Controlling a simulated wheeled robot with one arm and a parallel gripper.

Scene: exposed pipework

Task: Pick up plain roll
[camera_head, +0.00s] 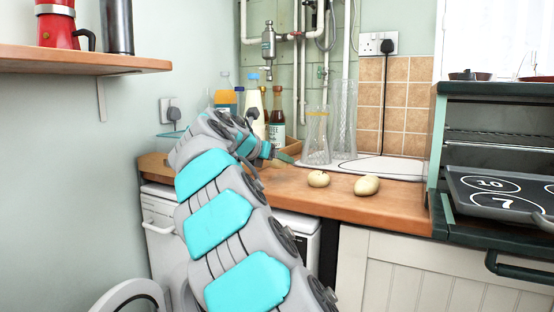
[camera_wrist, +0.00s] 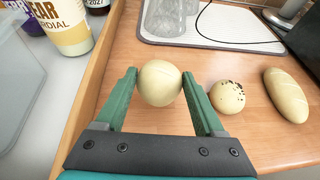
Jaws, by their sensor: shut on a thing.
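A plain round pale roll (camera_wrist: 160,88) sits between the two green fingers of my gripper (camera_wrist: 159,75) in the wrist view. The fingers press on it from both sides near their tips. I cannot tell whether it is clear of the wooden counter. In the head view my gripper (camera_head: 284,156) is partly hidden by my arm, and the held roll is hidden there. A roll with dark specks (camera_wrist: 227,96) lies just right of the gripper, also in the head view (camera_head: 318,178).
A white tray (camera_head: 395,167) with tall clear glasses (camera_head: 343,120) stands behind the rolls. Bottles (camera_head: 277,118) stand in a wooden-edged box at the back left. An oven (camera_head: 490,140) bounds the right side. The front of the counter (camera_head: 300,196) has bare room.

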